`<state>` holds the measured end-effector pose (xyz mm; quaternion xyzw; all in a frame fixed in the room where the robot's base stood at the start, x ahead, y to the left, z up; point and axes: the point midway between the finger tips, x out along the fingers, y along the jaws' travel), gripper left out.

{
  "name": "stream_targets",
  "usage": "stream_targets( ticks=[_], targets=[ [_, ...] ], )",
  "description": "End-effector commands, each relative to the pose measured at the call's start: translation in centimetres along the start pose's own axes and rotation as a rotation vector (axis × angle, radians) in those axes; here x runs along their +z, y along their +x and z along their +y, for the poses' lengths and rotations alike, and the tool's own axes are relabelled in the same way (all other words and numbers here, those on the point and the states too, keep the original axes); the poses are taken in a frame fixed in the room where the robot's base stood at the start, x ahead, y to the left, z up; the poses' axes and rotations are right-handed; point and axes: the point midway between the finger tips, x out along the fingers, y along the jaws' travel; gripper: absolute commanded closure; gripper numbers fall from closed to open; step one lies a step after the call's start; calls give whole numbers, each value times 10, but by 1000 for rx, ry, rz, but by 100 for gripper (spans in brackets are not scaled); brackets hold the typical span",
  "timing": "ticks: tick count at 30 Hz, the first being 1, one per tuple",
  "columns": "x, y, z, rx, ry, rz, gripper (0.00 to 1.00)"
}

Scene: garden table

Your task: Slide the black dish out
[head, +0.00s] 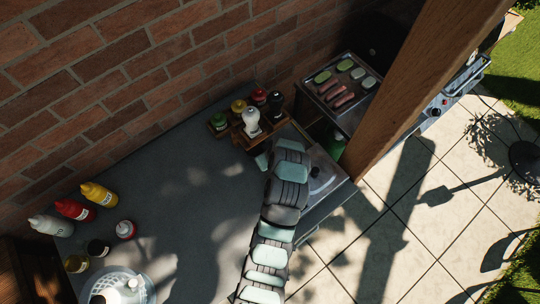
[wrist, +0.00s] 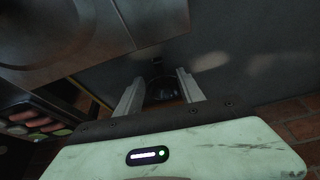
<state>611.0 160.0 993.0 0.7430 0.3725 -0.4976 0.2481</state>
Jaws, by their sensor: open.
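My gripper (wrist: 158,95) is open, its two pale fingers apart in the wrist view. A dark, rounded thing (wrist: 163,90) shows in shadow between and beyond the fingers. It may be the black dish, but it is too dark to tell, and I cannot tell whether the fingers touch it. In the head view my arm reaches up to the counter's right end, beside a metal plate, and hides the fingertips. I cannot make out the dish clearly in the head view.
A wooden caddy (head: 239,138) with several bottles stands close to my arm's end. Sauce bottles (head: 75,209) and a white basket (head: 148,286) are at left. The middle counter (head: 180,200) is clear.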

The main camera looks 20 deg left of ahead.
Motion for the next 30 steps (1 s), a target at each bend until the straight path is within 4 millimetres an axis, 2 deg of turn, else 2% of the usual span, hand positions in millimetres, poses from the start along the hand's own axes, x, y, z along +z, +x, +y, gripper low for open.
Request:
stream_targets(
  ticks=[6,12,18,26,30],
  targets=[
    [0,31,0,-1,0,-3,55],
    [-1,49,0,0,0,-1,55],
    [0,56,0,3,0,1,55],
    [0,57,1,3,0,1,55],
    [0,56,1,2,0,1,66]
  ],
)
